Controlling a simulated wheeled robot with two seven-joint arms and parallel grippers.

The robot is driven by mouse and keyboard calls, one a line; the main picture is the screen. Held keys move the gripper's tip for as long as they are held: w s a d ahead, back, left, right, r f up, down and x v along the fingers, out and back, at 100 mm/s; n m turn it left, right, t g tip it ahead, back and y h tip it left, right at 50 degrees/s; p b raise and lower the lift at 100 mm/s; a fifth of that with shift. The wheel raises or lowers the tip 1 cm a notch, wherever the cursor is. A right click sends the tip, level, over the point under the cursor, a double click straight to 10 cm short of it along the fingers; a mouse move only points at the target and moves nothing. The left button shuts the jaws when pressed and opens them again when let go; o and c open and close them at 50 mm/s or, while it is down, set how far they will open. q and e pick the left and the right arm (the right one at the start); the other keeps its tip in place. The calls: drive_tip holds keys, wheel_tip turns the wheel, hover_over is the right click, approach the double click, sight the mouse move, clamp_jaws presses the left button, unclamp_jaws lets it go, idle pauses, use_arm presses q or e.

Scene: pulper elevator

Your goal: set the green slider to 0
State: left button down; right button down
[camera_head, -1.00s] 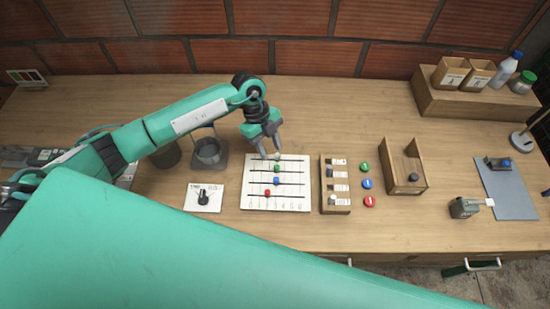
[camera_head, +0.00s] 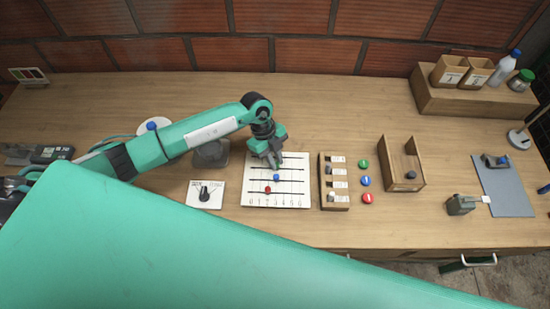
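The slider board (camera_head: 301,170) is a white panel with several dark horizontal tracks and numbers along its front edge. The blue slider (camera_head: 276,177) and the red slider (camera_head: 267,189) show on the lower tracks. My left gripper (camera_head: 275,163) is low over the upper middle of the board, at the place of the green slider. My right gripper is not in view.
Left of the board is a dial panel (camera_head: 216,195). Right of it are a wooden switch block (camera_head: 335,207) and green, blue and red buttons (camera_head: 366,182). A wooden holder (camera_head: 403,153) stands further right. My green body part covers the foreground.

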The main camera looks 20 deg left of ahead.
use_arm(q)
drive_tip(key=a, duration=0.2)
drive_tip(key=s+a+p, duration=0.1)
drive_tip(key=a, duration=0.2)
drive_tip(key=s+a, duration=0.1)
drive_tip(key=a, duration=0.1)
drive_tip(key=shift+a, duration=0.15)
drive_tip(key=c, duration=1.4)
unclamp_jaws()
drive_tip(key=shift+a, duration=0.15)
drive_tip(key=shift+o, duration=0.2)
drive_tip(key=shift+r, duration=0.1)
drive_tip(key=b+v, duration=0.3)
drive_tip(key=v, duration=1)
drive_tip(key=shift+a+r, duration=0.2)
drive_tip(key=shift+r, duration=0.05)
